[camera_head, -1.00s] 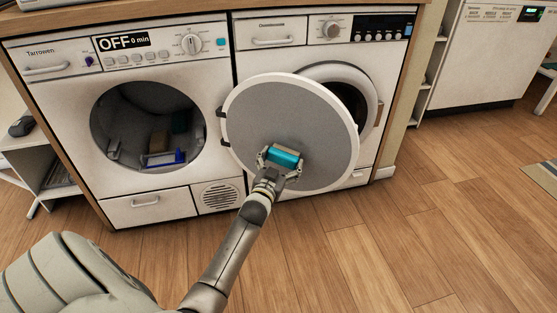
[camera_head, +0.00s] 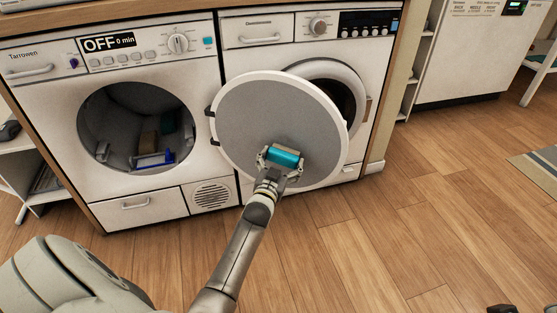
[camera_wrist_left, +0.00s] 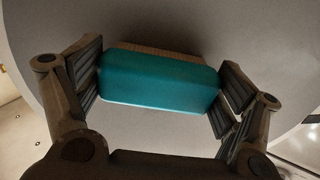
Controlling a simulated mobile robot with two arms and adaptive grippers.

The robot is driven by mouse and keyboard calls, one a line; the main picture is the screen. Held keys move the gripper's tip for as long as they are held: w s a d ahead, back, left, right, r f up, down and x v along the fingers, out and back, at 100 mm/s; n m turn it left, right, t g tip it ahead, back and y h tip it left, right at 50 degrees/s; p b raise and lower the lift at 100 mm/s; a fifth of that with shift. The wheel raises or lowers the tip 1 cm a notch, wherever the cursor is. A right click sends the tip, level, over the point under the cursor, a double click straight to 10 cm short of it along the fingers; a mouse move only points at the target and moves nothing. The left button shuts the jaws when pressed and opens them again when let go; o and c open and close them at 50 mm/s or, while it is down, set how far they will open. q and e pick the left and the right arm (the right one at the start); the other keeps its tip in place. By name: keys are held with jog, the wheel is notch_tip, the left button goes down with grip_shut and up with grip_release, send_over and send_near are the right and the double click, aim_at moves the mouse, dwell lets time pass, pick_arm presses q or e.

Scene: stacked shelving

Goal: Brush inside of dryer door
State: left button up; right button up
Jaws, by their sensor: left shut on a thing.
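The dryer door (camera_head: 265,110) is a round grey disc with a white rim, swung open at the right of the dryer (camera_head: 40,100). Its grey inner face is towards me. My left gripper (camera_head: 281,161) is shut on a teal brush (camera_head: 284,153), low on that face. In the left wrist view, both fingers of the gripper (camera_wrist_left: 160,85) clasp the ends of the teal brush (camera_wrist_left: 158,82). A brown strip, likely bristles, shows along its far side, against or very near the grey door (camera_wrist_left: 200,25); I cannot tell if it touches.
The dryer drum (camera_head: 140,115) stands open, with a blue-edged item (camera_head: 153,159) and dark and brown items inside. A second machine (camera_head: 375,55) stands behind the door at the right.

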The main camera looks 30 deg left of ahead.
aim_at(293, 165)
pick_arm(q)
jog(key=shift+w+d, duration=0.2)
jog(key=shift+d, duration=0.4)
jog(key=shift+w+d, duration=0.15)
jog(key=shift+d, duration=0.4)
jog(key=shift+w+d, duration=0.15)
jog(key=shift+d, duration=0.65)
jog(key=shift+a, duration=0.1)
jog(key=shift+a+p, duration=0.3)
jog(key=shift+a, duration=0.45)
jog(key=shift+s+a+p, duration=0.4)
jog(key=shift+s+a, duration=0.05)
jog(key=shift+a, duration=0.25)
jog(key=shift+a, duration=0.15)
